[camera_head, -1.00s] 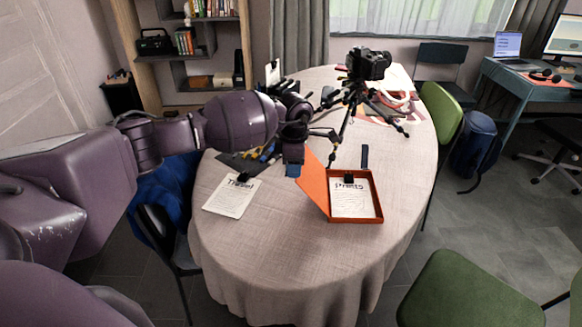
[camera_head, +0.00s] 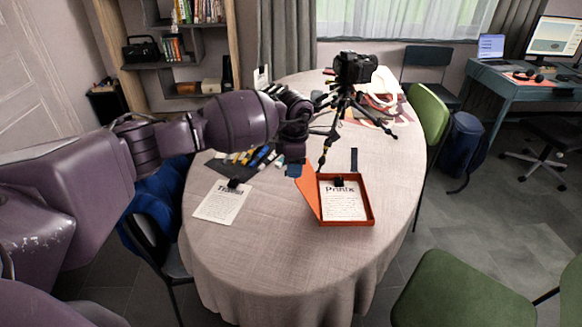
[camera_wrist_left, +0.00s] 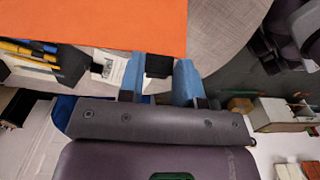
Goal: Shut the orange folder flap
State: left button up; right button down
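The orange folder (camera_head: 372,207) lies on the table as a shallow tray with a printed "Prints" sheet (camera_head: 343,203) and a black clip inside. Its orange flap (camera_head: 309,194) is hinged at the left side and stands open, leaning left. My left gripper (camera_head: 294,169) is at the flap's upper left end and hides part of it. In the left wrist view the flap (camera_wrist_left: 95,25) fills the upper left, just beyond the blue fingertips (camera_wrist_left: 160,72), which are apart with nothing seen held. Contact cannot be told. My right gripper is not in view.
A black camera (camera_head: 355,67) on a tripod (camera_head: 346,108) stands behind the folder, one leg reaching near it. A "Travel" sheet (camera_head: 222,203) lies left, with pens on a dark mat (camera_head: 213,167) behind it. The tabletop in front (camera_head: 275,255) is clear.

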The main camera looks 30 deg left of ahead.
pick_arm(q)
jog(key=shift+w+d+r, duration=0.25)
jog(key=shift+w+d, duration=0.05)
jog(key=shift+d, duration=0.25)
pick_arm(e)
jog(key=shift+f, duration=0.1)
pick_arm(q)
jog(key=shift+w+d, duration=0.1)
jog(key=shift+d, duration=0.05)
jog(key=shift+w+d+r+b, duration=0.2)
jog(key=shift+w+d, duration=0.05)
jog(key=shift+d, duration=0.3)
jog(key=shift+w+d+r+b, duration=0.15)
jog(key=shift+w+d+r, duration=0.1)
jog(key=shift+d, duration=0.3)
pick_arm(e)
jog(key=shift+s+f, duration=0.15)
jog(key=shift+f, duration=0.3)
